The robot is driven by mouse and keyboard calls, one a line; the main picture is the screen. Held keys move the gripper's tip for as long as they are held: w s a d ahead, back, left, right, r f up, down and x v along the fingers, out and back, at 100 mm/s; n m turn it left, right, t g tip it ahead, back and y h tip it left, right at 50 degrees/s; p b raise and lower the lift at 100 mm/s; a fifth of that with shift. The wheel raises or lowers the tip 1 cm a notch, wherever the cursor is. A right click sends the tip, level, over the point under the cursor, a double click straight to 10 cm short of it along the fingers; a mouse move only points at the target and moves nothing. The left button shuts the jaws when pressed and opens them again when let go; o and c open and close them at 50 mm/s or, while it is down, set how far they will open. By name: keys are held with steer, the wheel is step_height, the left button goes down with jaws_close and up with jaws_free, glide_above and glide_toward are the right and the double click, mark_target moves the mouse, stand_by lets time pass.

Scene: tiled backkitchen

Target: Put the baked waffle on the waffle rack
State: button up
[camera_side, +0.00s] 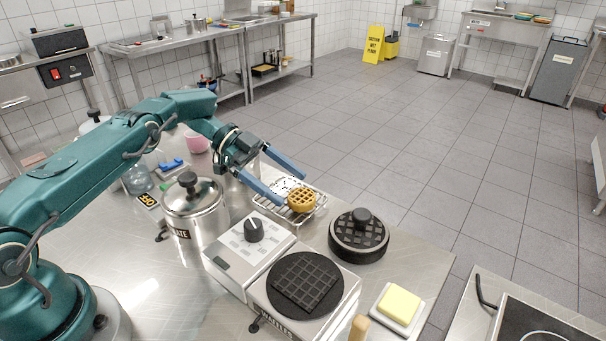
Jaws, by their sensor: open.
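The baked waffle (302,199) is round and golden brown. It lies on the right part of the wire waffle rack (321,208), near the far edge of the steel table. My gripper (293,190) is open just above the rack, with its two blue-grey fingers spread wide. One finger is to the left of the waffle and the other is behind it. I see no finger pressing on the waffle. Part of the rack is hidden behind the near finger and the waffle.
The waffle iron (305,283) has its dark grid plate bare, and its round black lid (358,236) sits to the right. A lidded steel pot (194,207) stands left of the iron. A yellow block on a white dish (399,305) is at the right front.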

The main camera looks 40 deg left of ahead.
steer(key=v, duration=0.4)
steer(key=shift+a, duration=0.1)
steer(key=w+d+r+n+t, duration=0.1)
steer(key=w+d+r+t, duration=0.1)
steer(key=w+r+t, duration=0.6)
steer(key=w+d+r+n+t, duration=0.1)
steer(key=w+r+t, duration=0.2)
steer(key=r, duration=1)
steer(key=s+a+r+n+t+y, duration=0.25)
steer(key=r+n+t+y, duration=0.25)
steer(key=r+n+y, duration=0.5)
steer(key=s+d+f+n+g+y, duration=0.1)
steer(key=s+f+g, duration=0.3)
steer(key=s, duration=0.7)
steer(key=s+d+f+n+g, duration=0.1)
steer(key=s+f+g, duration=0.3)
steer(key=s+f, duration=0.5)
steer(key=s+d+f+n+g+y, duration=0.1)
steer(key=s+d+f+g, duration=0.2)
steer(key=s+f, duration=0.4)
steer(key=s+g, duration=0.1)
steer(key=s, duration=0.5)
steer(key=shift+s+n+g+y, duration=0.15)
steer(key=shift+n+g+y, duration=0.15)
steer(key=shift+n+g, duration=0.1)
